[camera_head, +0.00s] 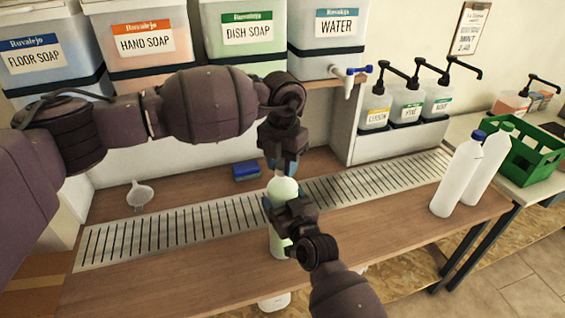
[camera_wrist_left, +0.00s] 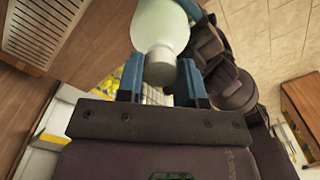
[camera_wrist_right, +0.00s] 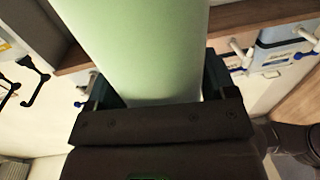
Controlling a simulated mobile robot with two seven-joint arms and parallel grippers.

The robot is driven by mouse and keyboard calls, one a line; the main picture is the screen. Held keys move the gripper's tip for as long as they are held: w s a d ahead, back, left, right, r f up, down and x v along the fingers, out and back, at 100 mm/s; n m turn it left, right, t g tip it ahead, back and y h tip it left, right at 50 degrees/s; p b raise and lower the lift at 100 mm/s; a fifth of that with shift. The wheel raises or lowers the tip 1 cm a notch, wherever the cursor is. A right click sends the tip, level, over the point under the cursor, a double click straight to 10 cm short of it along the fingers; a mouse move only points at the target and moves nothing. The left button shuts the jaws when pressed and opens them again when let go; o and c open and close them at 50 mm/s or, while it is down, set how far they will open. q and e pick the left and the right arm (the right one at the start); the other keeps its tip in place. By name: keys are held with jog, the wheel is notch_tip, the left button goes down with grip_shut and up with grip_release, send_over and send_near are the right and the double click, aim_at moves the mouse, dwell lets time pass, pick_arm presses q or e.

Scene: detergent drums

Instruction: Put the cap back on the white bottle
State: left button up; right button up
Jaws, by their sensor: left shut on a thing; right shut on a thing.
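The pale greenish-white bottle (camera_head: 282,187) stands upright near the front of the wooden counter. My right gripper (camera_head: 282,208) is shut around its body, which fills the middle of the right wrist view (camera_wrist_right: 140,50). My left gripper (camera_head: 284,168) points down right above the bottle top. In the left wrist view its blue fingers (camera_wrist_left: 160,82) are shut on a small light grey cap (camera_wrist_left: 158,68). The cap lines up with the bottle's narrow end (camera_wrist_left: 160,25) and looks to touch it; whether it is seated I cannot tell. In the head view the cap is hidden.
A slotted metal drain strip (camera_head: 200,222) runs along the counter. Two white bottles (camera_head: 457,180) stand at the right end, near a green crate (camera_head: 528,150). A funnel (camera_head: 140,194) and blue sponge (camera_head: 246,171) lie at the back. Soap drums (camera_head: 145,45) line the shelf above.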

pick_arm(q)
jog(key=m, duration=1.2)
jog(key=shift+m, duration=0.3)
jog(key=o, duration=1.1)
notch_tip(320, 180, up, 12)
pick_arm(e)
jog(key=o, duration=1.7)
jog(key=shift+s, duration=0.15)
